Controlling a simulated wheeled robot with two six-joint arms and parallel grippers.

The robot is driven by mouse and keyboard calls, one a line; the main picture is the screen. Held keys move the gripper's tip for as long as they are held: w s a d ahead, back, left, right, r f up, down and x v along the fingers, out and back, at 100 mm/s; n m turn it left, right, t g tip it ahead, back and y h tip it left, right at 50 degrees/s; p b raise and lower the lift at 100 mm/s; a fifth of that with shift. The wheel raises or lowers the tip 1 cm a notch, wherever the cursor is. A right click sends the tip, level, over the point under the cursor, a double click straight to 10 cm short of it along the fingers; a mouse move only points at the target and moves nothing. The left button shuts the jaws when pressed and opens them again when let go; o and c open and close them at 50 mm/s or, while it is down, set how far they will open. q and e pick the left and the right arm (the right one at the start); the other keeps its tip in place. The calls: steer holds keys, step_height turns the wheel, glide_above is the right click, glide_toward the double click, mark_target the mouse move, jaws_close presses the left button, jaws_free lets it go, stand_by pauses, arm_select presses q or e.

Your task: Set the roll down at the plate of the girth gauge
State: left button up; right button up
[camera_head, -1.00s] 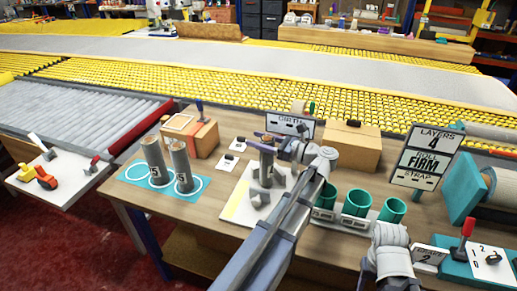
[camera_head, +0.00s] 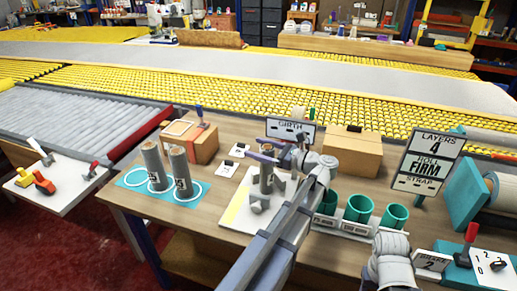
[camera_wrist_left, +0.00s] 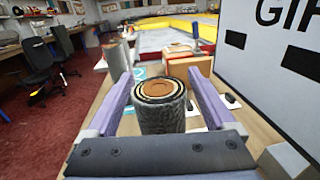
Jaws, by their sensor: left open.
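The girth gauge has a white plate (camera_head: 232,218) with grey blocks on the table and a GIRTH sign (camera_head: 291,129) behind it. The roll (camera_head: 266,180), a grey cylinder, stands upright at the plate among the blocks; its foot is partly hidden. In the left wrist view the roll (camera_wrist_left: 160,108) shows a brown, ringed top end. My left gripper (camera_head: 264,151) is open, one finger on each side of the roll's upper part. Little gap shows between fingers and roll. My right gripper is not in view.
Two similar rolls (camera_head: 180,170) stand on a blue mat (camera_head: 132,176) to the left. A cardboard box (camera_head: 352,150) is behind right, teal cups (camera_head: 359,207) are to the right, and a LAYERS sign (camera_head: 428,158) stands further right. An orange-brown box (camera_head: 196,143) is behind left.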

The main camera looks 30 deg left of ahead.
arm_select(q)
steer(key=w+d, duration=0.1)
steer(key=d, duration=1.1)
steer(key=shift+r, duration=0.15)
